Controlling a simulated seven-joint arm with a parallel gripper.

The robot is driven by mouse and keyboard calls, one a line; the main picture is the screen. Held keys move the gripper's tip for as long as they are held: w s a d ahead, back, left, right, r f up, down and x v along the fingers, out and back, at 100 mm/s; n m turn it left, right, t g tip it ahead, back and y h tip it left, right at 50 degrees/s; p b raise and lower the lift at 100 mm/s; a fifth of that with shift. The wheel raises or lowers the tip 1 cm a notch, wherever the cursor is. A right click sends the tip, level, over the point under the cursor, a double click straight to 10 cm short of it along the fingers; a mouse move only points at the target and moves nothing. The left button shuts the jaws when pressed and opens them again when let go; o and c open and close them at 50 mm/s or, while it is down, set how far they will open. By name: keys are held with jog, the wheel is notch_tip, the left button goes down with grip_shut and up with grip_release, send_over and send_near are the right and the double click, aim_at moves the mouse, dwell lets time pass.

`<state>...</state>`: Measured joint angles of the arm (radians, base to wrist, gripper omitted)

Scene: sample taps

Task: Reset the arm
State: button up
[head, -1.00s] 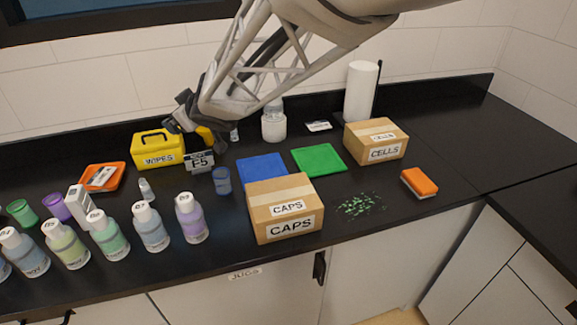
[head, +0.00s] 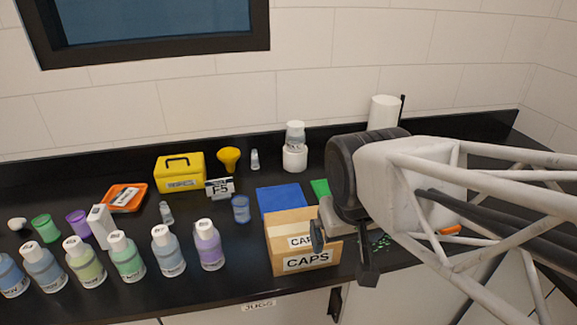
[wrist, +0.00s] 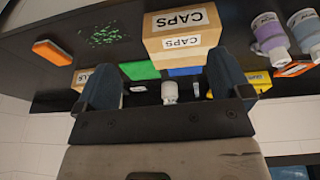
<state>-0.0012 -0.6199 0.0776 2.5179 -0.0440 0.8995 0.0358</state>
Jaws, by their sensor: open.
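My gripper (head: 342,250) is in front of the right part of the counter in the head view, near the CAPS box. Its two fingers stand wide apart in the wrist view (wrist: 170,88), with nothing held between them. The cardboard CAPS box (head: 303,262) stands on the counter just left of the gripper; it also shows in the wrist view (wrist: 183,42). My arm hides the CELLS box and most of the green mat (head: 320,187) in the head view.
Several labelled bottles (head: 208,246) line the front left of the counter (head: 225,285). Behind them are a yellow WIPES box (head: 180,172), a yellow funnel (head: 229,158), an orange tray (head: 124,198) and a blue cup (head: 240,209).

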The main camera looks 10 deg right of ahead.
jog(key=shift+s+a+f, duration=0.1)
jog(key=shift+s+f, duration=0.05)
jog(key=shift+s, duration=0.65)
